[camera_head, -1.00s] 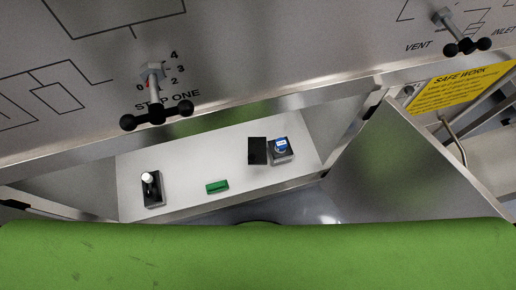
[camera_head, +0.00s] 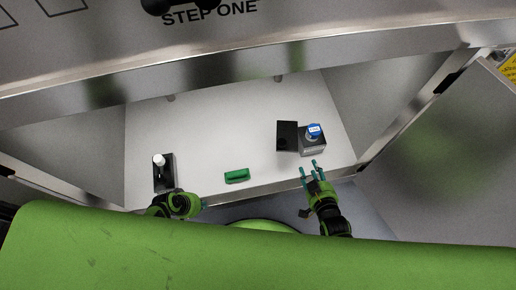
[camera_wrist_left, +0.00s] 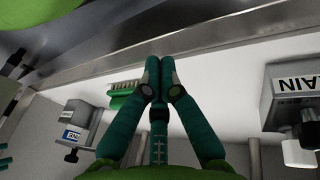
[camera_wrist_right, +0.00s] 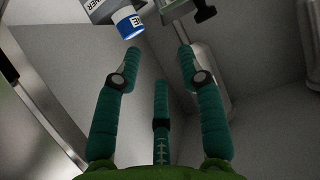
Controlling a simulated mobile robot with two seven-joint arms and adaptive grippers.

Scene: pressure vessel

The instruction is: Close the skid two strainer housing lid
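The strainer housing (camera_head: 312,146) is a small dark grey box on the right of the white cabinet floor, with a round blue-labelled piece (camera_head: 314,130) at its top. Its flat black lid (camera_head: 287,134) lies swung open to the left. In the right wrist view the blue-labelled piece (camera_wrist_right: 130,24) is beyond the fingertips, and the lettered housing (camera_wrist_right: 103,10) is cut off at the top. My right gripper (camera_head: 308,168) is open and empty, just in front of the housing. My left gripper (camera_head: 203,206) has its fingers together, empty, near the cabinet's front edge.
A green brush (camera_head: 237,176) lies mid-floor. A dark block with a white knob (camera_head: 164,173) stands at the left; it reads DRAIN in the left wrist view (camera_wrist_left: 298,88). Cabinet side walls and an open door (camera_head: 450,150) bound the space. The back floor is clear.

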